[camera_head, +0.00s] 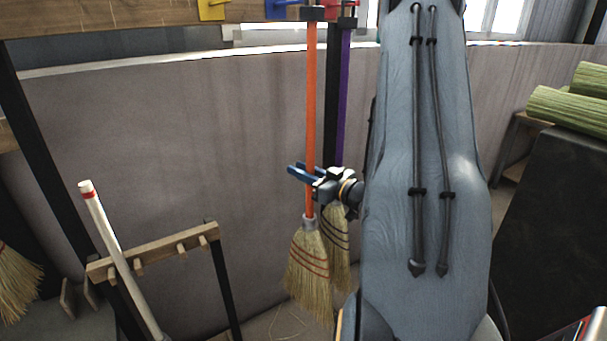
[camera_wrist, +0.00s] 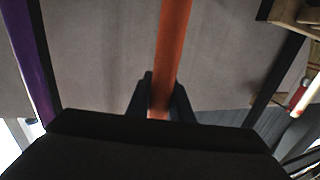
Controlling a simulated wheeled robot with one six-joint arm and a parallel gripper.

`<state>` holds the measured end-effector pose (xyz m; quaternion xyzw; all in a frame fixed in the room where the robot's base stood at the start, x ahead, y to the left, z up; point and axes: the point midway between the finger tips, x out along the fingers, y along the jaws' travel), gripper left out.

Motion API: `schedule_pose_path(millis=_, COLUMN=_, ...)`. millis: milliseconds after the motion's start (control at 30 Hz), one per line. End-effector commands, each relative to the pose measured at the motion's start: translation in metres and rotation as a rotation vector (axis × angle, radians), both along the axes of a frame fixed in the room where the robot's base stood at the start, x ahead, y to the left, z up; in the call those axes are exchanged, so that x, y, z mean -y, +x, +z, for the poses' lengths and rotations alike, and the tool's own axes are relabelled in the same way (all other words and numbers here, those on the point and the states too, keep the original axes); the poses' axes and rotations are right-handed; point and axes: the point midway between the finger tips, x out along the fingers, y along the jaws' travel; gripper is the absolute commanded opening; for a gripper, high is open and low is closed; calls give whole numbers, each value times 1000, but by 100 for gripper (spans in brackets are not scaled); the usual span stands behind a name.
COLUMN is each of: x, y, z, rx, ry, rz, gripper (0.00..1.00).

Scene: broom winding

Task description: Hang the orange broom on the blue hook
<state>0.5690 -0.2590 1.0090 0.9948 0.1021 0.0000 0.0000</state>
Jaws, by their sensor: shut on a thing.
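The orange broom (camera_head: 311,120) hangs upright, with straw bristles (camera_head: 309,265) at its lower end and a dark cap (camera_head: 313,13) at its top. My gripper (camera_head: 303,174) is shut on its handle low down, just above the bristles. In the wrist view the orange handle (camera_wrist: 172,50) runs between the two fingers (camera_wrist: 163,100). The blue hook (camera_head: 281,8) is on the wooden rail at the top, just left of the broom's top end. The head view cuts off its upper part. I cannot tell whether the broom's top touches it.
A purple-handled broom (camera_head: 345,100) hangs right behind the orange one. A yellow hook (camera_head: 212,9) is left on the wooden rail (camera_head: 110,18). A low wooden rack (camera_head: 155,252) with a white handle (camera_head: 115,245) stands at lower left. Green bundles (camera_head: 570,108) lie at right.

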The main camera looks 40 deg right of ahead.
Motion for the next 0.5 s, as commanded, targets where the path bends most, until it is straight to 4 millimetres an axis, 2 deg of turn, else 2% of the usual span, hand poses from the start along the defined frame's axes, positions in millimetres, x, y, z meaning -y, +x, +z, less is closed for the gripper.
schedule_pose_path(millis=500, x=1, y=26, z=-2, rx=4, ry=-2, rz=1, gripper=0)
